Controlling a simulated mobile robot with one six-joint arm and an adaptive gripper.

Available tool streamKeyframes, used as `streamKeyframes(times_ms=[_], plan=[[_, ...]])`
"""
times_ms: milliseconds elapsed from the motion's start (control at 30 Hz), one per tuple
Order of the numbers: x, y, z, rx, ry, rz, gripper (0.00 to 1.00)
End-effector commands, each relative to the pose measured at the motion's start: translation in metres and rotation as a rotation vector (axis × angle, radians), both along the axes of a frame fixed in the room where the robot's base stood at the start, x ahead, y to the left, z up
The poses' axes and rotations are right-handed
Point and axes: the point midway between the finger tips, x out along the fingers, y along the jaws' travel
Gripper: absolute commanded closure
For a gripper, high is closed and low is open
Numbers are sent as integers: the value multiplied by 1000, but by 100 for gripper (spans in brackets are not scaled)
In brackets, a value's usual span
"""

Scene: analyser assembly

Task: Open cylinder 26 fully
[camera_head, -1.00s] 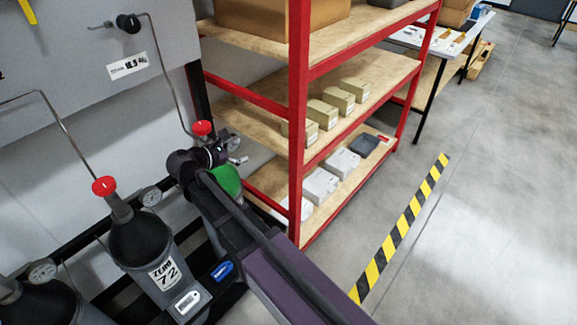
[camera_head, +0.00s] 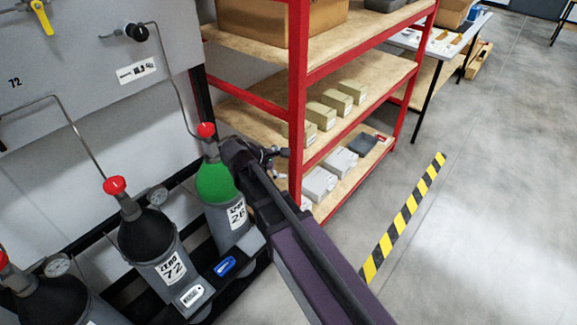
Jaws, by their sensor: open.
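The green-shouldered grey cylinder (camera_head: 217,188) stands in the rack, and its label seems to read 26. Its red valve knob (camera_head: 206,130) is on top and in clear view. My arm crosses from the lower right and hides the cylinder's right edge. My gripper (camera_head: 277,157) is open and empty, to the right of the red knob and apart from it. The gripper is small and dark, partly behind my arm's wrist. The cylinder's gauge is not visible.
Cylinder 72 (camera_head: 151,237) with a red knob (camera_head: 114,186) stands to the left, and another dark cylinder (camera_head: 52,300) is further left. A grey panel (camera_head: 75,70) with thin pipes is behind. A red-framed shelf (camera_head: 298,90) stands close to my gripper.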

Motion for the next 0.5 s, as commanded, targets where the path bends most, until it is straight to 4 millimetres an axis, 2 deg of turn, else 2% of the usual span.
streamKeyframes(times_ms=[200, 500], plan=[[-5, -18, -1, 68, -5, -70, 0], [-7, -23, -2, 91, -7, -94, 0]])
